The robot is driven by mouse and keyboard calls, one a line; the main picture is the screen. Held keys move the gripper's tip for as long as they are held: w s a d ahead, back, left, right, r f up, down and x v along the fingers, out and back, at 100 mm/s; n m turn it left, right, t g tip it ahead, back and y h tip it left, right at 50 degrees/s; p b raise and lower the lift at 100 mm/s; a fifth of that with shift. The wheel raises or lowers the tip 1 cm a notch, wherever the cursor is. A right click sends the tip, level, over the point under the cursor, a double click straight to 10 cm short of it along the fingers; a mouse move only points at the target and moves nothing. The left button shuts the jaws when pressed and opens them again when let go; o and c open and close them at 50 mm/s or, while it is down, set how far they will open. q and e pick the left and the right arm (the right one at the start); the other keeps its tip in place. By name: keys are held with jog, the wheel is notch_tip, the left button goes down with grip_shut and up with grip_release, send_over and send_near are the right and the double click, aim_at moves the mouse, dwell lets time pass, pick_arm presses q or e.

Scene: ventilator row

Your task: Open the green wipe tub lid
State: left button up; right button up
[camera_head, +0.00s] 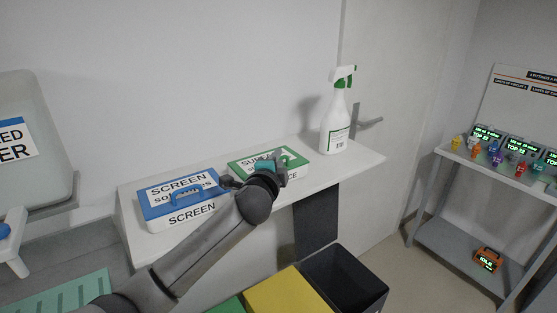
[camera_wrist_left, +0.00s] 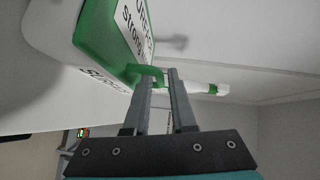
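The green wipe tub (camera_head: 296,174) stands on the white shelf, its green-edged lid (camera_head: 243,162) lying flat and closed. My left gripper (camera_head: 283,173) is at the front of this lid and hides part of its label. In the left wrist view, the lid (camera_wrist_left: 103,32) has a green handle (camera_wrist_left: 148,71) at its edge. My left gripper (camera_wrist_left: 161,74) is open there, its fingers apart, with the handle's outer part at the fingertips. I cannot tell whether the fingers touch it. My right gripper is not in view.
A blue tub (camera_head: 180,201) labelled SCREEN stands left of the green one on the shelf (camera_head: 135,241). A white spray bottle (camera_head: 336,125) stands to the right. A black bin (camera_head: 345,282) and a yellow bin (camera_head: 283,292) sit below the shelf's front edge.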

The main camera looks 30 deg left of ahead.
pick_arm(q)
jog(key=shift+w+a+f, duration=0.1)
jog(key=shift+w+a, duration=0.05)
jog(key=shift+w, duration=0.45)
grip_shut()
dwell(1.2)
